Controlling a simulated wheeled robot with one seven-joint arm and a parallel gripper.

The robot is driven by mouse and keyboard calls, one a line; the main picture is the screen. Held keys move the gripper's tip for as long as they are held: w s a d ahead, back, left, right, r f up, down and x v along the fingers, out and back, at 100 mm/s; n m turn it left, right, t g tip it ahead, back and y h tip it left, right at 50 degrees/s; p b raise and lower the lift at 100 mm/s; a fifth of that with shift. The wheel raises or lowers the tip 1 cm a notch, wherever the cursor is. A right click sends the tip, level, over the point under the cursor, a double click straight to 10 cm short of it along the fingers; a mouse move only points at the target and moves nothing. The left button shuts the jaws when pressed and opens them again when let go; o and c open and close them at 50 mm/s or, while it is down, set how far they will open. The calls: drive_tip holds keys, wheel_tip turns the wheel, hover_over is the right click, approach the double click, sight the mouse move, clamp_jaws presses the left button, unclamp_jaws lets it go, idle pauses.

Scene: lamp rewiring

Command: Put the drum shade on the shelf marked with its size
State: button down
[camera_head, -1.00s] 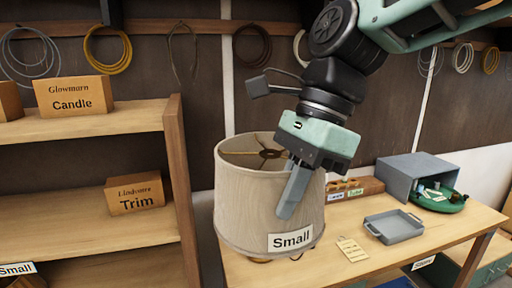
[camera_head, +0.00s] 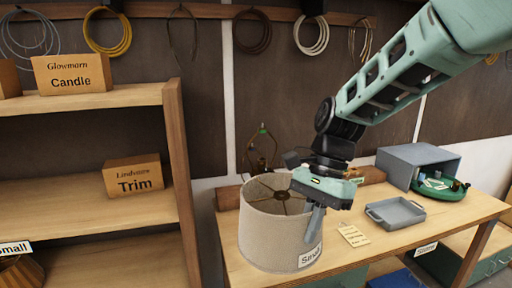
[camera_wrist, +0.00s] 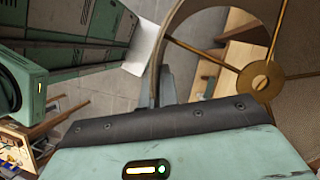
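The drum shade (camera_head: 272,232), pale beige with a brass spider inside its top ring, is upright at the left part of the workbench in the head view. It bears a "Small" label. My gripper (camera_head: 312,215) is at its right side, with one finger showing outside the wall. In the wrist view the gripper (camera_wrist: 165,95) pinches the shade's rim, and the brass spider (camera_wrist: 262,80) shows beyond. I cannot tell whether the shade's bottom touches the bench. The shelf unit (camera_head: 85,100) stands at left, with a "Small" label (camera_head: 14,247) at its lower left.
A "Candle" box (camera_head: 72,75) and a "Trim" box (camera_head: 134,176) stand on shelves. The shelf unit's end post (camera_head: 180,170) is left of the shade. A lamp frame (camera_head: 262,150) stands behind it. A grey tray (camera_head: 396,214) and a paper tag (camera_head: 353,236) lie right on the bench (camera_head: 445,212).

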drive_tip(key=w+d+f+n+h+b, duration=0.1)
drive_tip(key=d+f+n+b, duration=0.3)
drive_tip(key=d+f, duration=0.7)
drive_tip(key=d+f+n+g+h+b, duration=0.1)
drive_tip(key=d+f+n+h+b, duration=0.25)
drive_tip(key=f, duration=1.35)
drive_tip(key=w+d+f+n+y+b, duration=0.1)
drive_tip(key=d+f+n+b, duration=0.2)
drive_tip(key=d+f+b, duration=0.75)
drive_tip(key=w+a+r+m+t+y+p, duration=0.1)
drive_tip(key=a+r+m+t+p, duration=0.1)
drive_tip(key=a+r+m, duration=0.55)
drive_tip(key=a+r+m+t+y+p, duration=0.1)
drive_tip(key=a+r+m+p, duration=0.1)
drive_tip(key=a+r, duration=0.95)
drive_tip(key=s+a+r+m+t+y, duration=0.1)
drive_tip(key=s+a+r+m+y, duration=0.2)
drive_tip(key=s+a+r+m, duration=0.5)
drive_tip(key=s+a+r, duration=0.4)
drive_tip(key=a+r, duration=0.3)
drive_tip(key=a, duration=0.1)
drive_tip(key=shift+s+a+m+t, duration=0.3)
drive_tip(key=shift+s+a, duration=0.05)
